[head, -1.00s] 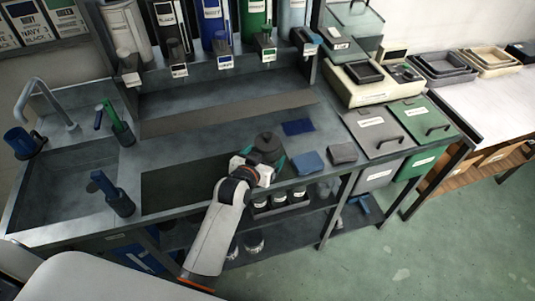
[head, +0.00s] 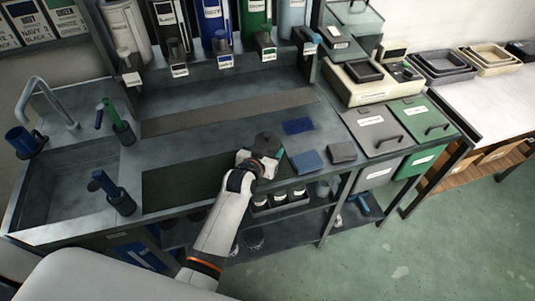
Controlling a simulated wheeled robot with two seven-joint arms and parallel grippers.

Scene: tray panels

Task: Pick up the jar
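The jar, which I take to be the dark grey lidded container (head: 267,141), is at the front of the grey counter, right of the dark inset strip. My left gripper (head: 264,154) is at the jar's near side and hides its lower part. One teal finger shows at the jar's right side; the other finger is mostly hidden. I cannot tell whether the fingers press on the jar or whether its base touches the counter. My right gripper is not in view.
A navy cloth (head: 298,127), a blue cloth (head: 308,162) and a grey cloth (head: 342,152) lie right of the jar. A sink (head: 65,180) is at left. Grey (head: 380,135) and green (head: 424,118) lidded bins stand at right. Small jars (head: 280,198) sit on the shelf below.

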